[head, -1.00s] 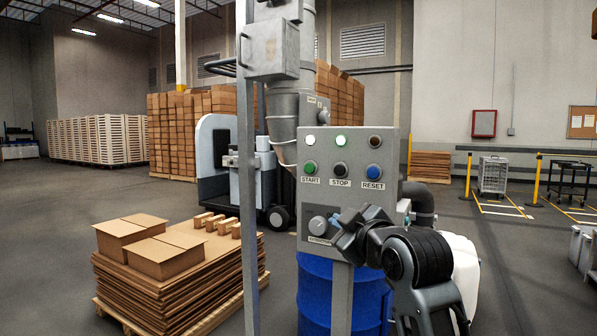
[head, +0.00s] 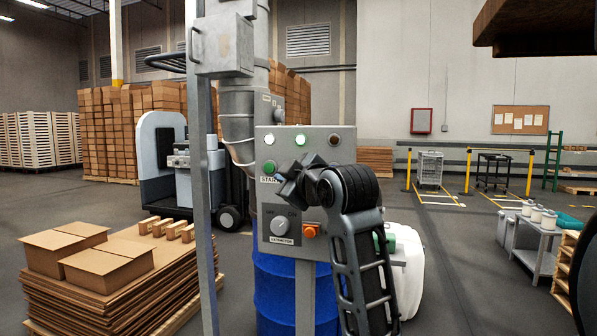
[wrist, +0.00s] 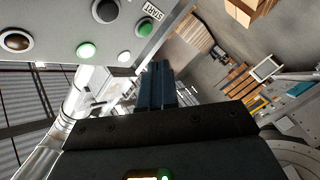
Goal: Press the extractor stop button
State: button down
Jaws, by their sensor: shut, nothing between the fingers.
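The grey control panel (head: 262,215) stands on a post in front of the blue drum. Its green START button (head: 269,168) shows at the left. The STOP and RESET buttons are hidden behind my arm in the head view. The lower row has a grey knob (head: 280,225) over an EXTRACTOR label (head: 282,241) and an orange-red button (head: 311,231) at its right. My gripper (head: 284,186) is shut and empty in front of the panel. In the wrist view, the shut fingers (wrist: 157,86) are beside the panel's lights, and a black button (wrist: 105,11) shows; contact cannot be told.
A grey upright post (head: 203,200) stands left of the panel. Stacked cardboard (head: 120,280) lies at the lower left. A white container (head: 407,270) stands right of the drum. A brown object (head: 535,25) hangs at the upper right. Open floor lies between the container and a grey bench (head: 535,255).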

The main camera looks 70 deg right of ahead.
jog(key=d+b, duration=0.1)
jog(key=d, duration=0.7)
jog(key=shift+w, duration=0.3)
jog(key=shift+d, duration=0.25)
dwell(1.6)
jog(key=shift+d, duration=0.3)
jog(key=shift+d, duration=0.4)
dwell(0.9)
jog(key=shift+a+p, duration=0.3)
jog(key=shift+a, duration=0.55)
jog(key=shift+s+a+p, duration=0.15)
jog(key=shift+a+p, duration=0.15)
jog(key=shift+a, duration=0.95)
jog(key=shift+s+a+p, duration=0.1)
jog(key=shift+a+p, duration=0.15)
jog(key=shift+a, duration=1)
